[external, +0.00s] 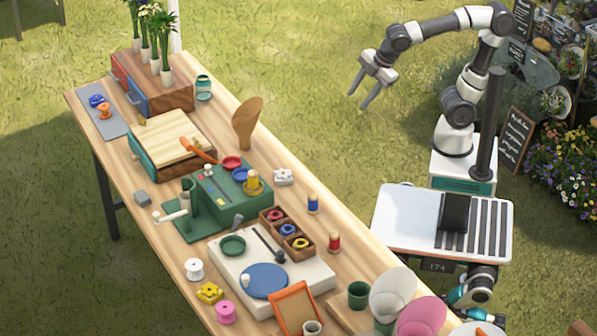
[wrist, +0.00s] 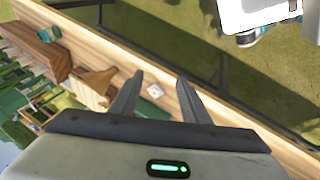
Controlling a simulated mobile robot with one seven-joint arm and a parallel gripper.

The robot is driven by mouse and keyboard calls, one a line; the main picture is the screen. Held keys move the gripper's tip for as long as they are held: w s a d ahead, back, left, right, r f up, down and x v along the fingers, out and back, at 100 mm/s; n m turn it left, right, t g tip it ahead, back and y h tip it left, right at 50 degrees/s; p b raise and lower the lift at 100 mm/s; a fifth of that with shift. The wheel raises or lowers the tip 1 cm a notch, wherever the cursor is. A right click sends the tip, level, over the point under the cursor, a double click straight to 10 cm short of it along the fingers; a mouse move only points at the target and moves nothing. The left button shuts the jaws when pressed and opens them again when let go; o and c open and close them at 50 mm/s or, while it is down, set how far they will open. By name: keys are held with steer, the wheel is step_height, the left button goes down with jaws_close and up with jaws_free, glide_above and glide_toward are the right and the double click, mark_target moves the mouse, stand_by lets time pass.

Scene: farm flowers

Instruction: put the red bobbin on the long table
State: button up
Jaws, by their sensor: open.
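The long table (external: 345,262) is a pale wooden top running from the upper left to the lower right; its edge also shows in the wrist view (wrist: 150,58). Another red ring-shaped piece (external: 275,215) sits in the wooden compartment box; I cannot tell for sure which one is meant. Neither is clear in the wrist view. My gripper (external: 358,99) is raised beyond the table's right side, open and empty. Its two spread fingers also show in the wrist view (wrist: 160,76).
A blue bobbin (external: 313,203) and a white block (external: 283,177) stand near the right edge. A wooden paddle (external: 247,124), a green machine (external: 222,190) and a teal jar (external: 204,88) rise from the table. White, yellow and pink spools stand at the front left.

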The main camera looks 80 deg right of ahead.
steer(key=s+d+f+m, duration=0.1)
steer(key=s+d+m, duration=0.6)
steer(key=d+m, duration=0.2)
steer(key=shift+f+m, duration=0.15)
steer(key=shift+m, duration=1.25)
